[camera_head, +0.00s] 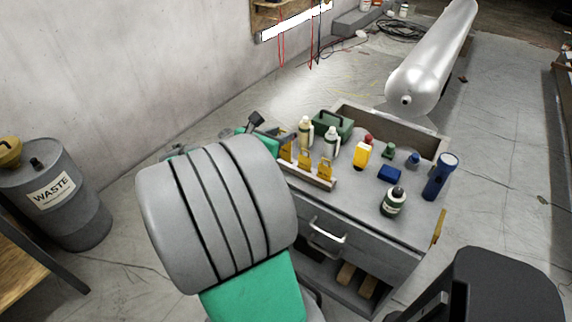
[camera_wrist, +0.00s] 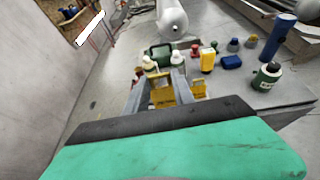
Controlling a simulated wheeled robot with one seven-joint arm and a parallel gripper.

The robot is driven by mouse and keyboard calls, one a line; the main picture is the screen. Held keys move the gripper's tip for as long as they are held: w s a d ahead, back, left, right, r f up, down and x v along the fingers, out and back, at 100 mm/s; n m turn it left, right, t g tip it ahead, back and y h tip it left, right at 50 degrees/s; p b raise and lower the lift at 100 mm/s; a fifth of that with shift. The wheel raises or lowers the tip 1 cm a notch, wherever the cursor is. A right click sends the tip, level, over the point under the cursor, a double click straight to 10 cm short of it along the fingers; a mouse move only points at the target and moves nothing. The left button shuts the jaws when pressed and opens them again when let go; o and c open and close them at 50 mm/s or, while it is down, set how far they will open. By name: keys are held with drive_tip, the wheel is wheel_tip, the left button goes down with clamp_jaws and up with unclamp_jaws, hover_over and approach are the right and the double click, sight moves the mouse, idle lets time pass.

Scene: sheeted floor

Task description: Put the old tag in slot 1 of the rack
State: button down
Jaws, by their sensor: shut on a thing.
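My gripper (camera_head: 262,128) is mostly hidden behind my arm, at the left end of the rack. It is shut on a yellow tag, taken as the old tag (camera_head: 286,147), only partly in sight. Two more yellow tags, a middle one (camera_head: 304,160) and a right one (camera_head: 324,167), stand upright in the grey rack (camera_head: 318,182) on the bench top. In the wrist view yellow tags show just past my green and black gripper body, a nearer one (camera_wrist: 163,97) and another (camera_wrist: 197,89). I cannot read slot numbers, nor tell whether the held tag touches the rack.
Pale bottles (camera_head: 331,138), a green toolbox (camera_head: 333,124), a yellow item (camera_head: 362,154), a blue box (camera_head: 389,173), a dark green bottle (camera_head: 393,203) and a blue cylinder (camera_head: 440,177) stand on the bench (camera_head: 360,206). A waste drum (camera_head: 62,190) stands left. The front bench top is mostly clear.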

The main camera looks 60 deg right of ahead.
drive_tip(key=shift+m+g, duration=0.3)
drive_tip(key=shift+g, duration=0.1)
drive_tip(key=shift+w+d+f+b, duration=0.25)
drive_tip(key=shift+w+d+f, duration=0.55)
drive_tip(key=shift+d+f, duration=1.4)
drive_tip(key=shift+w+d+f+b, duration=0.25)
drive_tip(key=shift+w+d+f, duration=0.6)
drive_tip(key=shift+d+f, duration=1.35)
drive_tip(key=shift+w+d+f+b, duration=0.25)
drive_tip(key=shift+w+d+f, duration=0.9)
drive_tip(key=shift+f, duration=1.7)
drive_tip(key=shift+s+d, duration=0.35)
drive_tip(key=shift+f, duration=0.15)
drive_tip(key=c, duration=1.1)
unclamp_jaws()
drive_tip(key=shift+o, duration=0.2)
